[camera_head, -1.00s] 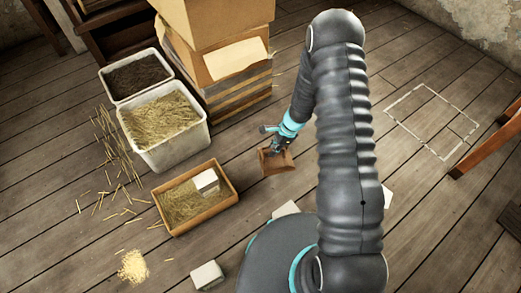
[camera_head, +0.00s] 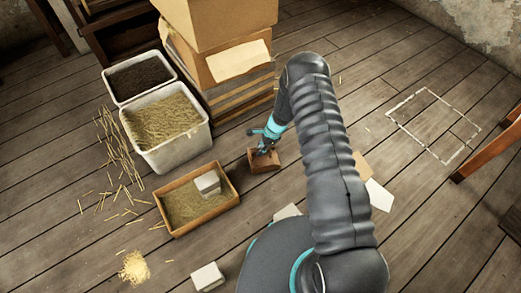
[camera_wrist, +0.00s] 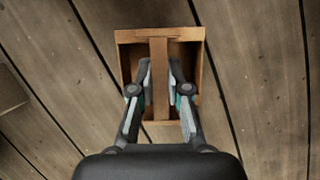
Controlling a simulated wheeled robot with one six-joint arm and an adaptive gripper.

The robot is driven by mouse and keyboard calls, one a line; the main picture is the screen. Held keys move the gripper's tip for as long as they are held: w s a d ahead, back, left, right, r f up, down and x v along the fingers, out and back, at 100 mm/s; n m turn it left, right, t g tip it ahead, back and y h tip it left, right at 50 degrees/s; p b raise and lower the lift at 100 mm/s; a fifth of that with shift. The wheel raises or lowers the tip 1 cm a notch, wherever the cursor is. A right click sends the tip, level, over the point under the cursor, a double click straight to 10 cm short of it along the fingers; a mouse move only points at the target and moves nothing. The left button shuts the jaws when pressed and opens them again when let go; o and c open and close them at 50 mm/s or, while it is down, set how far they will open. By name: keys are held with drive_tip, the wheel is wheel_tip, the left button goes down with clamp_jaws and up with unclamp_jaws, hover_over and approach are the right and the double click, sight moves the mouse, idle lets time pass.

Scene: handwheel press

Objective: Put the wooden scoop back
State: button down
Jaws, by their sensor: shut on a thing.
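The wooden scoop (camera_head: 265,160) is a small brown open box with a bar across its top. In the wrist view the scoop (camera_wrist: 190,50) fills the middle, and my gripper (camera_wrist: 159,82) has one finger on each side of its central bar, shut on it. In the head view my gripper (camera_head: 263,147) is at the scoop, right of the wooden tray. I cannot tell for certain whether the scoop touches the floor or hangs just above it.
A wooden tray (camera_head: 168,224) with grainy filling and a white block (camera_head: 207,184) lies left of the scoop. A white bin of straw (camera_head: 181,155), a bin of dark material (camera_head: 138,78) and stacked boxes (camera_head: 225,70) stand behind. A white outlined rectangle (camera_head: 402,100) marks the open floor at right.

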drive_tip(key=shift+f, duration=0.2)
drive_tip(key=c, duration=1.1)
unclamp_jaws()
drive_tip(key=shift+c, duration=0.2)
